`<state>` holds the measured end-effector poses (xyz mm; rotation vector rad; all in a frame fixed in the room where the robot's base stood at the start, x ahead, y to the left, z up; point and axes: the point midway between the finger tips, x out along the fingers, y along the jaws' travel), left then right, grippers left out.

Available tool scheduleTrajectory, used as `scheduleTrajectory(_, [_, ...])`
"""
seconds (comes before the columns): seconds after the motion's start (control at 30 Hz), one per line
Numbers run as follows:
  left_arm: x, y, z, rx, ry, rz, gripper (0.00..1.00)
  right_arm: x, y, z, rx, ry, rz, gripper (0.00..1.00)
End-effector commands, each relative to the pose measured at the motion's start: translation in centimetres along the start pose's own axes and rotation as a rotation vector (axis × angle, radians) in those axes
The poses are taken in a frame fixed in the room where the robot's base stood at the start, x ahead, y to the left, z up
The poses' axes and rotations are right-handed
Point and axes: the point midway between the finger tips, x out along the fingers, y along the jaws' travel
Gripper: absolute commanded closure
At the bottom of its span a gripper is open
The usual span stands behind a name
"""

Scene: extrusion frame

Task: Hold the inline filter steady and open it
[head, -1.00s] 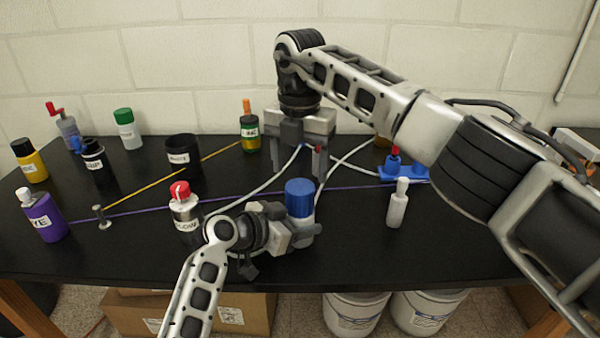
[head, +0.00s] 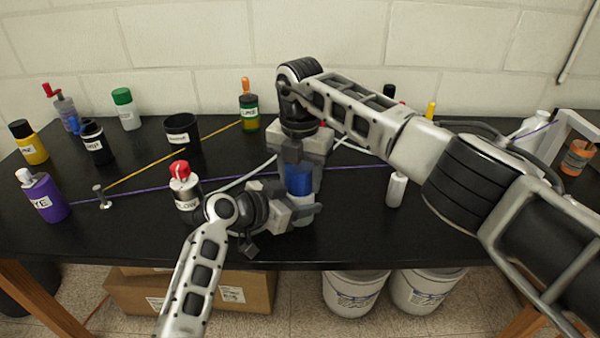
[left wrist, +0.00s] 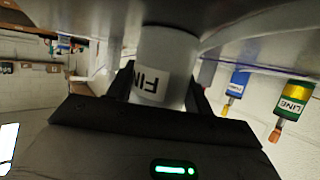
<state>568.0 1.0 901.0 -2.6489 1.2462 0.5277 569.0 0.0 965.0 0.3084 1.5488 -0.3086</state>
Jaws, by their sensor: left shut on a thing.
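The inline filter has a white body with a printed label, seen close in the left wrist view (left wrist: 168,52), and a blue cap (head: 298,181). It stands upright near the front middle of the black table. My left gripper (head: 303,211) is shut on the white body, coming in from the left, below the cap. In the left wrist view its dark fingers lie on both sides of the body. My right gripper (head: 300,172) points down from above, its fingers on either side of the blue cap. Whether they touch the cap I cannot tell.
A red-capped white bottle (head: 186,190) stands left of the filter, near my left arm. A small white bottle (head: 397,189) stands to the right. Purple (head: 150,190) and yellow (head: 170,162) cords and pale hoses cross the table. Several bottles and dark cups stand further left.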

Motion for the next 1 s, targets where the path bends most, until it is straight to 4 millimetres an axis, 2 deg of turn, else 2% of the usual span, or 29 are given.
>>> scheduleTrajectory(0.03, [0.0,-0.01,-0.02,-0.001,0.001,0.0,1.0,-0.02,0.01,-0.01,0.0,0.0,0.0,0.67])
scheduleTrajectory(0.07, [0.0,-0.01,-0.02,-0.001,0.001,0.0,1.0,-0.03,0.01,-0.01,0.0,0.0,0.0,0.76])
scheduleTrajectory(0.1, [-0.01,-0.01,-0.02,-0.001,0.001,0.0,1.0,-0.03,0.01,-0.01,0.0,0.0,0.0,0.78])
scheduleTrajectory(0.23, [-0.01,-0.01,-0.02,-0.001,0.001,0.0,1.0,-0.08,0.01,0.0,-0.047,0.0,0.0,0.78])
scheduleTrajectory(0.43, [-0.01,-0.02,-0.01,-0.001,0.0,-0.001,1.0,-0.11,-0.01,0.02,-0.271,-0.001,-0.001,0.78])
scheduleTrajectory(0.7, [-0.01,-0.03,-0.01,-0.001,0.0,-0.001,1.0,-0.09,0.0,0.0,-0.291,0.0,0.0,0.78])
scheduleTrajectory(0.73, [-0.01,-0.03,0.0,-0.001,0.0,-0.001,1.0,-0.09,0.0,0.01,-0.291,0.0,0.0,0.48])
scheduleTrajectory(0.8, [-0.01,-0.03,0.0,-0.001,0.0,-0.001,1.0,-0.09,0.0,0.01,-0.29,0.0,0.0,0.29])
scheduleTrajectory(1.0, [-0.01,-0.03,0.0,-0.001,0.0,-0.001,1.0,-0.08,0.0,0.01,-0.289,0.0,0.0,0.29])
